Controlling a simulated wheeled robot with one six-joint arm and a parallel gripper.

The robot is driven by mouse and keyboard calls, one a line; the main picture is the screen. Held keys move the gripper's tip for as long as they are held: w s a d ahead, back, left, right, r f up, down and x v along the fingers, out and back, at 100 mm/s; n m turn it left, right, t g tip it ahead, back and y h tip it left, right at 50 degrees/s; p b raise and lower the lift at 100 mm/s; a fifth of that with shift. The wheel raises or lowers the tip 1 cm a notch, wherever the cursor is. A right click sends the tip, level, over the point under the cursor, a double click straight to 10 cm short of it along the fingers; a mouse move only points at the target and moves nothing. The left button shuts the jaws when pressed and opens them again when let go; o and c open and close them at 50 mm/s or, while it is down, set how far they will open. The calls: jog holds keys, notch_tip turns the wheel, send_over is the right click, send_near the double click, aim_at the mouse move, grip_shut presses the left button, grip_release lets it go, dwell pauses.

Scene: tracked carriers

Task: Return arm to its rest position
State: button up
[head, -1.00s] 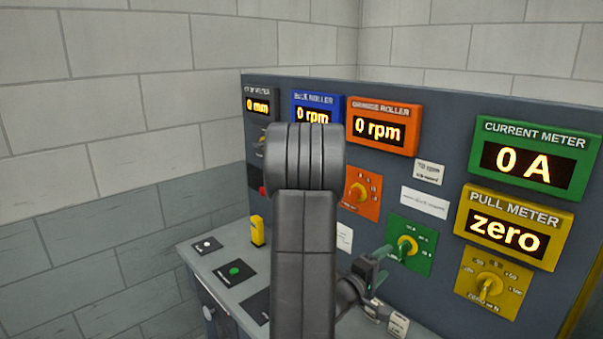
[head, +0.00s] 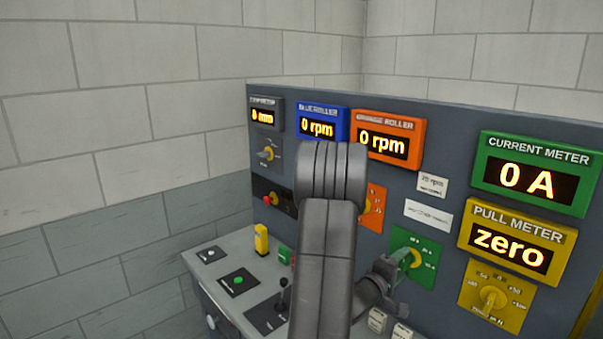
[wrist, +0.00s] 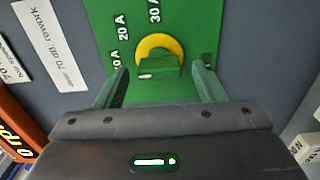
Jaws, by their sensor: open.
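My gripper (wrist: 160,70) is open at the green dial plate (wrist: 205,25) of the panel. In the wrist view its two fingers stand on either side of the yellow and green knob (wrist: 157,65), with gaps visible. The knob handle lies crosswise between the fingertips; I cannot tell the depth between them. In the head view my gripper (head: 399,264) is small and close in front of the same knob (head: 413,258). My dark arm (head: 325,250) is raised in front of the panel and hides part of it.
The current meter (head: 535,172) reads 0 A and the pull meter (head: 510,240) reads zero. A yellow dial (head: 492,298) is right of my gripper. The desk ledge (head: 222,268) carries buttons, a small lever (head: 283,295) and a yellow block (head: 261,239). Walls stand behind and left.

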jog(key=b+v, duration=0.3)
jog(key=v, duration=1)
jog(key=p+x, duration=0.3)
jog(key=x, duration=1)
jog(key=shift+w+d, duration=0.2)
jog(key=m+b, duration=0.8)
jog(key=m, duration=0.6)
jog(key=shift+s+m+b, duration=0.15)
jog(key=shift+m+b, duration=0.2)
jog(key=shift+m, duration=0.05)
jog(key=shift+m+b, duration=0.75)
jog(key=shift+m, duration=0.35)
jog(key=shift+r+m, duration=0.15)
jog(key=shift+m, duration=0.25)
jog(key=shift+r, duration=0.1)
